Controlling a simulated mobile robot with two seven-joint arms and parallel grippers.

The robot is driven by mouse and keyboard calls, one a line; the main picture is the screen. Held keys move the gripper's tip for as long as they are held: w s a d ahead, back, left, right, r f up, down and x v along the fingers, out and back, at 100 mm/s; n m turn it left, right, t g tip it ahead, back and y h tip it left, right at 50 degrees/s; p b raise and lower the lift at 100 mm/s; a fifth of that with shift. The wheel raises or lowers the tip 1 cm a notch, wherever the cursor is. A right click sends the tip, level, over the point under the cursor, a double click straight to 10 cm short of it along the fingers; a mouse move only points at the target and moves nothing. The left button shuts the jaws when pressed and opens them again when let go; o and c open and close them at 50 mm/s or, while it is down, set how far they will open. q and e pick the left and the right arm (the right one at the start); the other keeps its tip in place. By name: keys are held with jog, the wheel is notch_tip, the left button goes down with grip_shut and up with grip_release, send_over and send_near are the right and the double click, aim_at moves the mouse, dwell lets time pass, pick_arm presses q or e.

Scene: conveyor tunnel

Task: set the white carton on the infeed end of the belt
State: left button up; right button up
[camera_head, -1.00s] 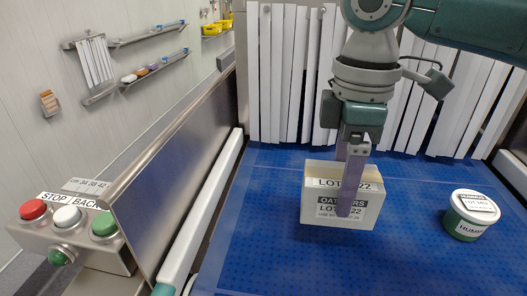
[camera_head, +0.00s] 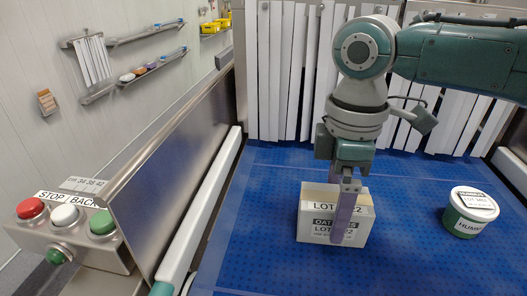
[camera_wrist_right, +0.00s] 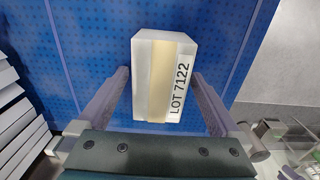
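The white carton (camera_head: 321,221) is a box with tan tape and a LOT label, upright over the blue belt (camera_head: 270,262). I cannot tell if its base touches the belt. My right gripper (camera_head: 345,215) points down at it, one finger in front of the labelled face, the other hidden behind. My left gripper is not in view.
A white and green tub (camera_head: 470,213) stands on the belt to the right. White strip curtains (camera_head: 285,75) hang across the back. A steel side wall (camera_head: 170,150) and white rail (camera_head: 205,205) edge the belt at left. A button box (camera_head: 75,235) is at lower left.

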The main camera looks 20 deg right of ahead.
aim_at(337, 198)
jog(key=shift+r, duration=0.3)
notch_tip(337, 198, up, 12)
dwell(0.3)
